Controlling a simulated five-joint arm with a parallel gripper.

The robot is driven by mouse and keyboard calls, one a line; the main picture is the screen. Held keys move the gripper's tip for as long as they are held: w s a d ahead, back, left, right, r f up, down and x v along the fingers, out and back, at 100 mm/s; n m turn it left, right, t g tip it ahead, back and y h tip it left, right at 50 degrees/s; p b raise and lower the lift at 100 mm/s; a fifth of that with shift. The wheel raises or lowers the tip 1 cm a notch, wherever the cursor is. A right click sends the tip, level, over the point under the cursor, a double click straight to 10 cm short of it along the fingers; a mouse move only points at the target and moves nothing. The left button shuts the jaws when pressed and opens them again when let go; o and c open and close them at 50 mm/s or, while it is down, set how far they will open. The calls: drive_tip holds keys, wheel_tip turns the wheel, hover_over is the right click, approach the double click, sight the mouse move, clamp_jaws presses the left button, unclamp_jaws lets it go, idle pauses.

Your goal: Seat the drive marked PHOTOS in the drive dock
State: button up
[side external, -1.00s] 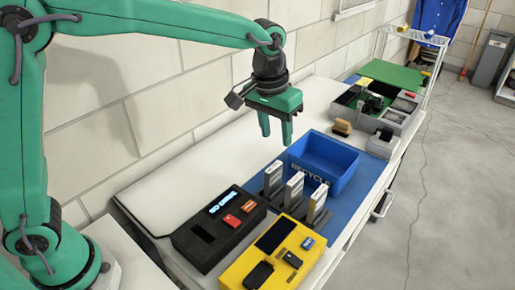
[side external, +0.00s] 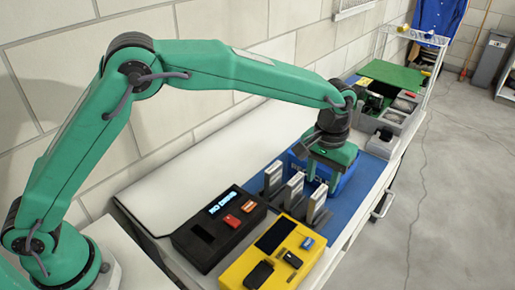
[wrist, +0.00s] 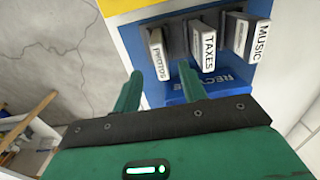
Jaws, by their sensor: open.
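Three upright drives stand in a row on the blue mat. The wrist view shows their labels: PHOTOS (wrist: 157,58) at left, TAXES (wrist: 204,48) in the middle, MUSIC (wrist: 240,38) at right. In the side view the PHOTOS drive (side external: 315,207) is the right one, nearest the yellow unit. The black drive dock (side external: 203,242) has a lit display seeming to read NO DRIVE. My gripper (side external: 322,182) is open and empty, just behind the drives at the blue bin. In the wrist view its fingertips (wrist: 161,72) appear below the PHOTOS drive, without visible grip on it.
A blue RECYCLE bin (side external: 350,185) stands behind the drives, partly hidden by my gripper. A yellow unit (side external: 240,270) sits in front of them, beside the dock. Grey organiser trays (side external: 397,118) stand farther back. The white worktop left of the mat is mostly clear.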

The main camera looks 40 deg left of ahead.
sight(320, 191)
drive_tip(key=shift+f, duration=1.1)
drive_tip(key=shift+f, duration=0.1)
drive_tip(key=shift+f, duration=2.55)
drive_tip(key=shift+r, duration=0.1)
clamp_jaws()
